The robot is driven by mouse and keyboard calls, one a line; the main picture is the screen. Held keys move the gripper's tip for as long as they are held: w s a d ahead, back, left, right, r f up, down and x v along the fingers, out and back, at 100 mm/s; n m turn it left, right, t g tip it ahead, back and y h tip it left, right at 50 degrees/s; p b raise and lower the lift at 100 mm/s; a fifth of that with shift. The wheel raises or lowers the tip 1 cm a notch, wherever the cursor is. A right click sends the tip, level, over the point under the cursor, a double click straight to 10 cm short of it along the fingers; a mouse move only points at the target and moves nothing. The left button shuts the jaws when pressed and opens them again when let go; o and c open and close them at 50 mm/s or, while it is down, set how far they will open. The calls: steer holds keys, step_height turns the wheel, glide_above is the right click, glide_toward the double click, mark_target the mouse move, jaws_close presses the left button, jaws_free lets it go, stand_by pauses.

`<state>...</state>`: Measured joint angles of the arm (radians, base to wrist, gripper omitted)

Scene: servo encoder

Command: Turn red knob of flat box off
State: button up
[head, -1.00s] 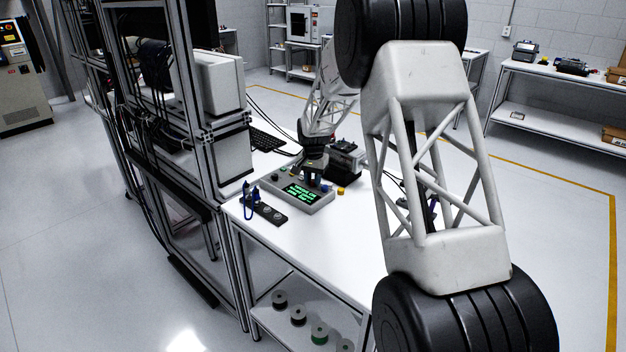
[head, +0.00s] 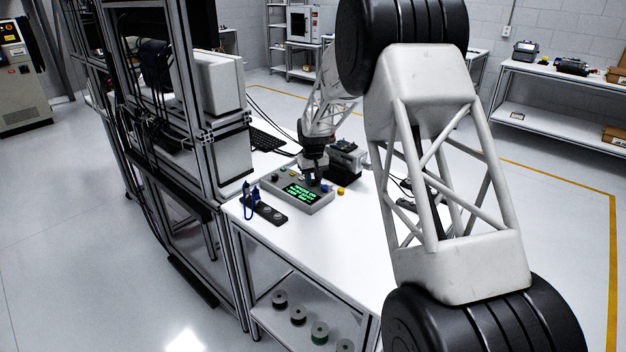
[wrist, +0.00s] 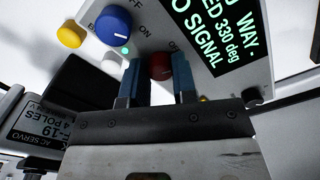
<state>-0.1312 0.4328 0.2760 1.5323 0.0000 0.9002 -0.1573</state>
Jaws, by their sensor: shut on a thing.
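The flat box (head: 312,208) is a grey panel box with a lit green-text screen (head: 299,191), lying on the white table. In the wrist view its face (wrist: 156,24) shows a red knob (wrist: 160,67) and a blue knob (wrist: 114,26). My gripper (wrist: 157,82) has its two blue-grey fingers on either side of the red knob and is shut on it. Letters reading "ON" stand by the red knob; its pointer mark is not clear. In the head view my gripper (head: 313,180) is over the box's far right part, and the red knob is hidden.
A black servo unit (head: 344,160) stands right behind the box. A yellow button (head: 341,190) is beside it. A metal rack (head: 215,150) borders the table's left side. The table's front right is clear.

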mark_target(313, 181)
steer(key=shift+n, duration=1.6)
steer(key=o, duration=0.9)
steer(key=shift+o, duration=0.2)
steer(key=shift+r, duration=3.85)
steer(key=shift+r, duration=0.1)
